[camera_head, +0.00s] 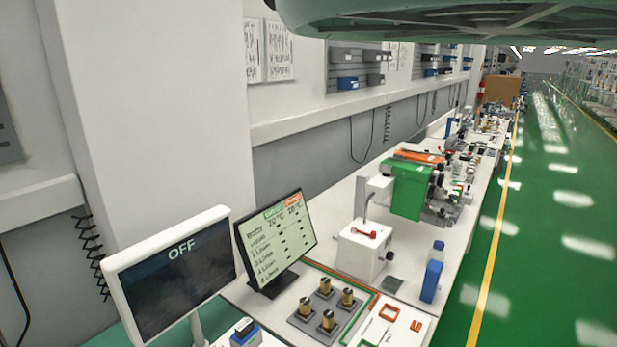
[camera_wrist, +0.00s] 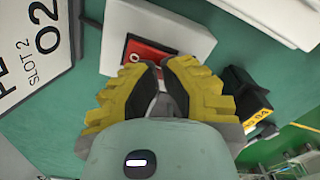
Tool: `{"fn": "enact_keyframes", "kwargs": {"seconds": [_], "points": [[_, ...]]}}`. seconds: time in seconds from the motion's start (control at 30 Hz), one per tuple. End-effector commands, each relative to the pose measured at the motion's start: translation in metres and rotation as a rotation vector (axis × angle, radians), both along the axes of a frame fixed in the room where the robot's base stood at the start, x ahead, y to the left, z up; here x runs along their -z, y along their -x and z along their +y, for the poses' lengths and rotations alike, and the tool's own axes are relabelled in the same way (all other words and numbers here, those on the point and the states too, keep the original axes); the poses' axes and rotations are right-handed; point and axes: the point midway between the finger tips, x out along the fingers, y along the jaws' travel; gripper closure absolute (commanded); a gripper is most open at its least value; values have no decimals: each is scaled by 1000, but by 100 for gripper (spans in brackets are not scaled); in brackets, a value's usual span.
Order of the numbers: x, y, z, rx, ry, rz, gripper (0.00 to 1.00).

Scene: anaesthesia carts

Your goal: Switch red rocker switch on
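In the wrist view, a red rocker switch (camera_wrist: 147,54) with a white mark on it sits in a white block (camera_wrist: 183,38) on a green surface. My gripper (camera_wrist: 159,72) has yellow fingers with dark pads. The fingertips are together in front of the switch and hide its lower part. Nothing shows between them. I cannot tell whether they touch the switch. In the head view, a screen (camera_head: 172,278) reads "OFF". My gripper and the red rocker switch cannot be made out there.
In the wrist view, a dark box (camera_wrist: 238,86) with a yellow label stands right of the gripper, and a sign (camera_wrist: 30,55) is at left. In the head view, a second display (camera_head: 277,240), a white box with a red lever (camera_head: 366,250) and a blue bottle (camera_head: 432,277) stand along the bench.

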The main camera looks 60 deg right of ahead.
Motion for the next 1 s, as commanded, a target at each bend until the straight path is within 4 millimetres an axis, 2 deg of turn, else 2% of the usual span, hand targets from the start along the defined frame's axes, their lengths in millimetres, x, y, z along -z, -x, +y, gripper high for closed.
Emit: {"fn": "enact_keyframes", "kwargs": {"seconds": [0.8,1.0], "points": [[12,0,0,0,0,0,100],[6,0,0,0,0,0,100]]}}
